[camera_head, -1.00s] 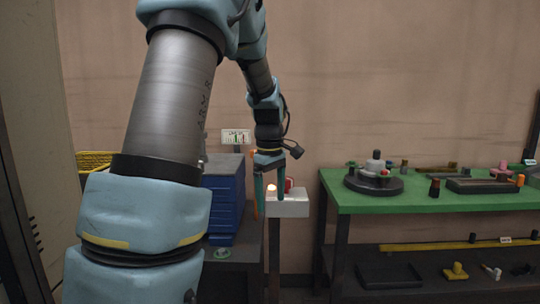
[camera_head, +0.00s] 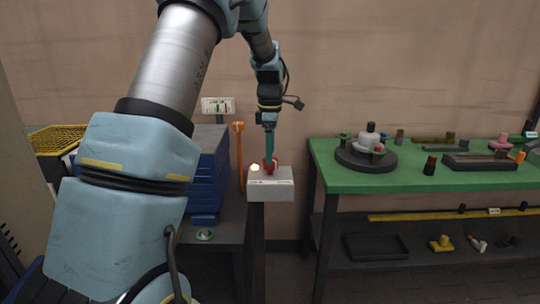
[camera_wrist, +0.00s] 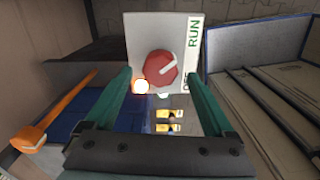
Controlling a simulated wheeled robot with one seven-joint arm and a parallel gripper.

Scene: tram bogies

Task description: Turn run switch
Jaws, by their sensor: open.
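The run switch is a red faceted knob (camera_wrist: 161,70) with a pale pointer mark, on a light grey panel (camera_wrist: 187,28) lettered "RUN" and, partly hidden, a second word. In the head view the knob (camera_head: 273,168) shows on top of the grey box (camera_head: 271,185), which stands on a post. My gripper (camera_wrist: 160,80) is open, its two teal fingers on either side of the knob in the wrist view; I cannot tell whether they touch it. In the head view my gripper (camera_head: 270,165) points down at the box. A glowing lamp (camera_wrist: 141,87) sits beside the knob.
An orange-handled tool (camera_wrist: 50,120) stands left of the box. Blue drawers (camera_head: 208,180) and a yellow basket (camera_head: 60,139) are further left. A green-topped bench (camera_head: 400,180) with parts stands at the right. A small sign (camera_head: 218,106) is behind.

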